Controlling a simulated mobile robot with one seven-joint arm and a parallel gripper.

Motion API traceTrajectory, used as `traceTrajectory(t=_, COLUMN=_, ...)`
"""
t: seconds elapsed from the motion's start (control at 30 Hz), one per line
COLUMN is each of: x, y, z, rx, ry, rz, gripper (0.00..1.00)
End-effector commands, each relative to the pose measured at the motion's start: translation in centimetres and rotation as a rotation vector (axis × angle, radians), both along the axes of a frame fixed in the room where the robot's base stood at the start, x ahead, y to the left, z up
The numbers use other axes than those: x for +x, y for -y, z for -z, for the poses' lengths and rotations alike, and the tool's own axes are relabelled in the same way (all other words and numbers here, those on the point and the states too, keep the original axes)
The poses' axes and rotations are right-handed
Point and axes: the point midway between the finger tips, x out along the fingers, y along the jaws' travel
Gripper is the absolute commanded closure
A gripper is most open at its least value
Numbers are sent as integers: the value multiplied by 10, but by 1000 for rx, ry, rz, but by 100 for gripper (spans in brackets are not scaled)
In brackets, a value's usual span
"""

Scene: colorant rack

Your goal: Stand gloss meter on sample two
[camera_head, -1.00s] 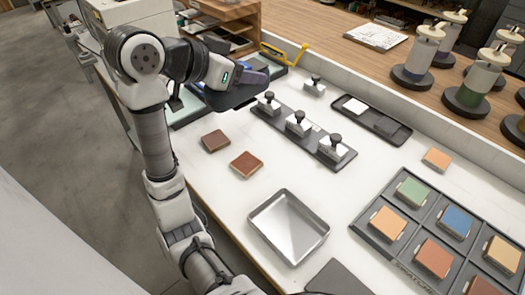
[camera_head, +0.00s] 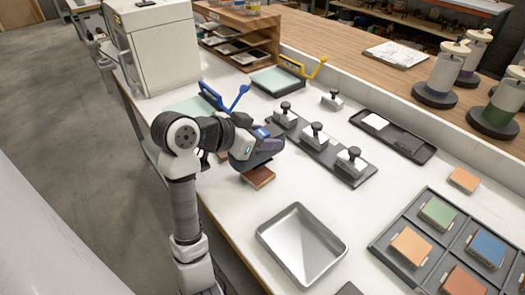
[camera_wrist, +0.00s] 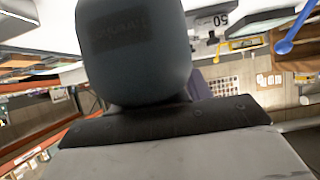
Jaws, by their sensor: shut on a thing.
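My gripper (camera_head: 246,148) is low over the table's left part, in front of the black strip. It is shut on a dark, rounded body, seemingly the gloss meter (camera_wrist: 135,45), which fills the upper middle of the wrist view with an unreadable label. In the head view the dark meter (camera_head: 266,148) shows at the gripper's end. A red-brown sample tile (camera_head: 258,177) lies just below it, partly covered. Whether they touch, I cannot tell. A second brown tile is mostly hidden behind my arm. I see no number on the tiles.
A shallow metal tray (camera_head: 272,236) lies in front. A black strip (camera_head: 361,178) with three knobbed blocks stands to the right; beyond is a dark tray (camera_head: 420,153). A compartment rack (camera_head: 383,246) of coloured tiles is at lower right. White table between is clear.

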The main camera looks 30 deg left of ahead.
Motion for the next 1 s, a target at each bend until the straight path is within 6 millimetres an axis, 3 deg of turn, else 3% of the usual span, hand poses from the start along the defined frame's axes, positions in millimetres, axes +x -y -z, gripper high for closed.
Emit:
traceTrajectory(t=0.4, x=0, y=1, z=42, rx=0, ry=3, rz=0, gripper=87)
traceTrajectory(t=0.77, x=0, y=0, z=46, rx=1, ry=3, rz=0, gripper=87)
traceTrajectory(t=0.8, x=0, y=0, z=47, rx=0, ry=1, rz=0, gripper=50)
traceTrajectory(t=0.97, x=0, y=0, z=47, rx=0, ry=1, rz=0, gripper=29)
traceTrajectory(t=1.0, x=0, y=0, z=47, rx=0, ry=1, rz=0, gripper=29)
